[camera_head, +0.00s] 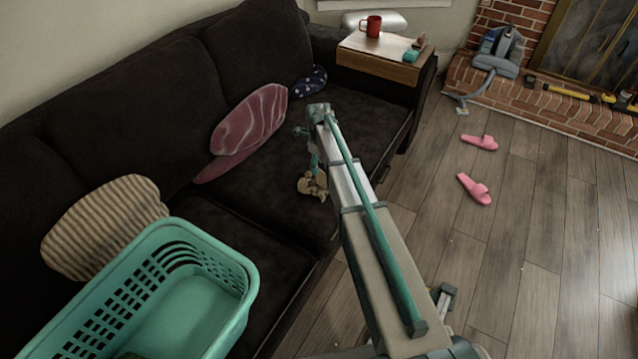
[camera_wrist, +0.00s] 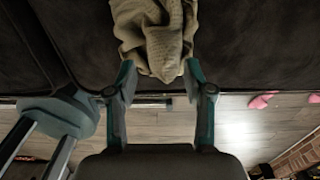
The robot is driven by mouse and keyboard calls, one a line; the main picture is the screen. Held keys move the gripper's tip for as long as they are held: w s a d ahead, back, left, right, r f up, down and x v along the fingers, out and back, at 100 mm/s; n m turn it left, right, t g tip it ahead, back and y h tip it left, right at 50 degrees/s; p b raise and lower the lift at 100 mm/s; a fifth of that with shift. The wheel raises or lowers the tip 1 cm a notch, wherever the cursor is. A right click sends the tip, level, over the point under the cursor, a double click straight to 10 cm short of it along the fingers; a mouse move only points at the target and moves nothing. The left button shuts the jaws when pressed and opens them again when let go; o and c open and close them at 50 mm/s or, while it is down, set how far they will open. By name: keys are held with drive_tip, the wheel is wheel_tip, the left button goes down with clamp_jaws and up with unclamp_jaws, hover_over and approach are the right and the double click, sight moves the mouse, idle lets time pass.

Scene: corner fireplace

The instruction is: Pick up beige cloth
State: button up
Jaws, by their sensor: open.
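The beige cloth (camera_head: 313,185) lies crumpled on the dark sofa seat, near its front edge. In the wrist view the beige cloth (camera_wrist: 155,35) is at the top centre, just beyond my fingertips. My gripper (camera_wrist: 157,65) is open, with one finger to each side of the cloth's near end. I cannot tell whether the fingers touch it. In the head view my gripper (camera_head: 316,160) is above the cloth and partly hidden by my arm.
The dark sofa (camera_head: 270,180) holds a pink cushion (camera_head: 250,122), a striped cushion (camera_head: 105,225) and a teal basket (camera_head: 180,300). A wooden tray (camera_head: 375,62) on the armrest holds a red mug (camera_head: 371,26). Pink slippers (camera_head: 474,188) lie on the open floor.

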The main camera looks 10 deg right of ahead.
sight(320, 170)
drive_tip(key=shift+w+d+f, duration=0.1)
drive_tip(key=shift+d+f, duration=0.05)
drive_tip(key=shift+f, duration=1.3)
drive_tip(key=shift+w+d+f, duration=0.1)
drive_tip(key=shift+f, duration=1.3)
clamp_jaws()
